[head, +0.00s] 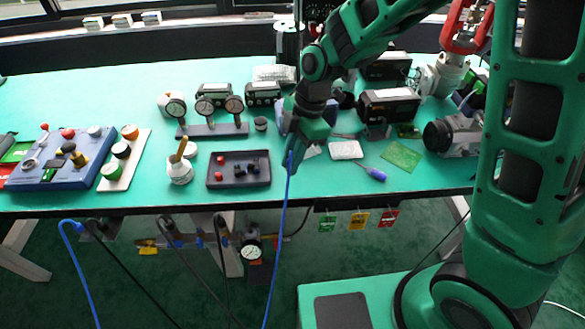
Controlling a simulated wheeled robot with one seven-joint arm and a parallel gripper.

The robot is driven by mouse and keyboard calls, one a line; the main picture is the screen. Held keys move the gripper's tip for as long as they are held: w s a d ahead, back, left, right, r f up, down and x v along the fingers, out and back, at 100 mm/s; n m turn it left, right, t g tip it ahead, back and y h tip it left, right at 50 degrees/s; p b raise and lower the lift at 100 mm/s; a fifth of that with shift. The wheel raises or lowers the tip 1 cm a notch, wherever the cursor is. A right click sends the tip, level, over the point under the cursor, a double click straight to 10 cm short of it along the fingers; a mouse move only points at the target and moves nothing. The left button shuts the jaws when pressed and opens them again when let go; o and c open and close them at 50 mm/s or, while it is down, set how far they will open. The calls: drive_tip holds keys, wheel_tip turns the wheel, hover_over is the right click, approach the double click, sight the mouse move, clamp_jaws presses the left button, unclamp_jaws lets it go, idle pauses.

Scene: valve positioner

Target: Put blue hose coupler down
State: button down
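My gripper (294,150) is above the front part of the green table (330,185), pointing down, just right of the dark tray. A blue hose (281,215) runs from between its fingertips down past the table's front edge to the bottom of the picture. The hose's upper end stays up at the fingertips, so the gripper appears shut on the blue hose coupler. The coupler itself is mostly hidden by the fingers and too small to make out.
The dark tray (222,183) holds small red and black parts. A gauge stand (213,130), a white bottle (180,171), a screwdriver (374,173) and a green board (401,156) lie around. Another blue hose (82,268) and a gauge (251,252) are below the front edge.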

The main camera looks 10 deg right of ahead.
drive_tip(key=shift+f, duration=1.85)
drive_tip(key=c, duration=1.7)
unclamp_jaws()
drive_tip(key=shift+f, duration=0.1)
drive_tip(key=v, duration=1.2)
